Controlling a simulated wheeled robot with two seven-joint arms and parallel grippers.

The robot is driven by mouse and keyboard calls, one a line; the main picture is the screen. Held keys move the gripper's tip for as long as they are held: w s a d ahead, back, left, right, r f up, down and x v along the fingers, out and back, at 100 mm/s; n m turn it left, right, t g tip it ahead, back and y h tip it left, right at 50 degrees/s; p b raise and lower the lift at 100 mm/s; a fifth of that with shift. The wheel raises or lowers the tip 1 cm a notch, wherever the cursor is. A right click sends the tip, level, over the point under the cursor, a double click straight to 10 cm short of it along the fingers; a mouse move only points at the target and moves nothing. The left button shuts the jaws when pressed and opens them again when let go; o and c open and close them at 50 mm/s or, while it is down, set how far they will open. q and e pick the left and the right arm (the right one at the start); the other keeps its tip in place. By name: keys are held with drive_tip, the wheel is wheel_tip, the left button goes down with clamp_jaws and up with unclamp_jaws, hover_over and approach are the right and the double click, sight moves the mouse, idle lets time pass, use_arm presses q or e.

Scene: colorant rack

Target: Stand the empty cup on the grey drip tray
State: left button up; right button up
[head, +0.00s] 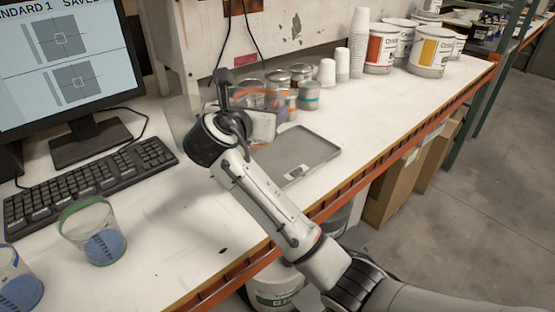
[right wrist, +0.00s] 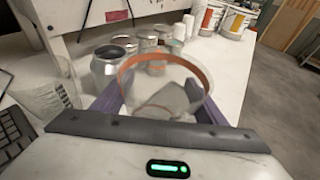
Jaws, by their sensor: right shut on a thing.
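The empty clear cup with an orange rim (head: 256,97) is between the fingers of my right gripper (right wrist: 156,98), which is shut on it. In the right wrist view the cup (right wrist: 165,82) is see-through, open side up, with a purple finger on each side. The grey drip tray (head: 318,147) lies flat on the bench. In the head view the cup appears by the tray's far left end, partly behind my wrist. My arm covers the tray's left part. I cannot tell the gap between cup and tray. My left gripper is out of view.
Several metal tins (head: 302,72) stand behind the cup. Another clear cup (right wrist: 48,100) stands to the left. A green-rimmed cup of blue colorant (head: 95,232) is near the keyboard (head: 90,185). White cup stacks (head: 358,45) and paint buckets (head: 432,52) stand farther back.

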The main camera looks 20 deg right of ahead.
wheel_tip(320, 180, down, 10)
drive_tip(key=shift+w+r, duration=0.1)
idle(0.4)
drive_tip(key=o, duration=1.1)
drive_tip(key=shift+o, duration=0.2)
drive_tip(key=shift+a, duration=0.1)
drive_tip(key=v, duration=1.2)
